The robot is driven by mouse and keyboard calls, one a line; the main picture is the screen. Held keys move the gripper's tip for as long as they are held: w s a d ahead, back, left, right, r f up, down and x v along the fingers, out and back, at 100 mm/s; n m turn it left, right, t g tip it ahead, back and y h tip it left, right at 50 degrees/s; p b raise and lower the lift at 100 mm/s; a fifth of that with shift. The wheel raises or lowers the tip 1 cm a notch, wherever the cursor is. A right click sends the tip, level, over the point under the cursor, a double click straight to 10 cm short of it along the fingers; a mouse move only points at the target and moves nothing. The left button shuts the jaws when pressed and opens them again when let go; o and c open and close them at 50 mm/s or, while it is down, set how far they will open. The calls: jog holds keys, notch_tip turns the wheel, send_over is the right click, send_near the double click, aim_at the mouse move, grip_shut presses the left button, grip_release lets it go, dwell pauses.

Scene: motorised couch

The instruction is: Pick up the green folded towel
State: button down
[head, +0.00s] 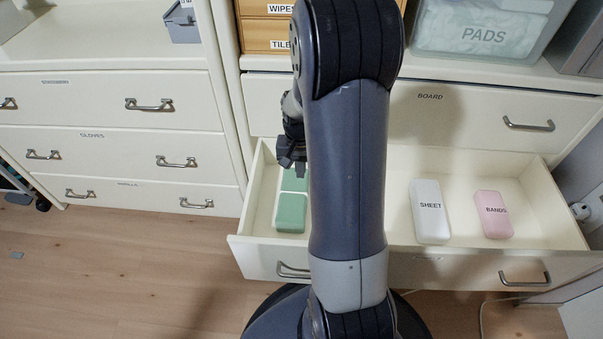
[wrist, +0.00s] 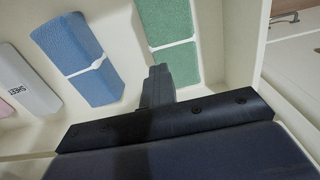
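The green folded towel (head: 290,212) lies in the left end of the open drawer, with a pale band across it; my arm hides part of the drawer to its right. It also shows at the top of the wrist view (wrist: 165,28). My gripper (head: 291,160) is over the far part of the towel in the head view. In the wrist view my gripper's fingers (wrist: 158,75) are together at the middle of the dark bar, with nothing seen between them. They overlap the towel's near left edge in the picture; the height gap is unclear.
A blue folded towel (wrist: 78,52) lies left of the green one in the wrist view. A white SHEET pack (head: 430,211) and a pink BANDS pack (head: 493,214) lie farther right. The drawer's walls (head: 560,215) stand around them. A closed BOARD drawer (head: 460,120) is above.

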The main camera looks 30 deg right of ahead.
jog(key=shift+r, duration=0.25)
jog(key=c, duration=2.2)
grip_release()
jog(key=shift+c, duration=2.2)
grip_release()
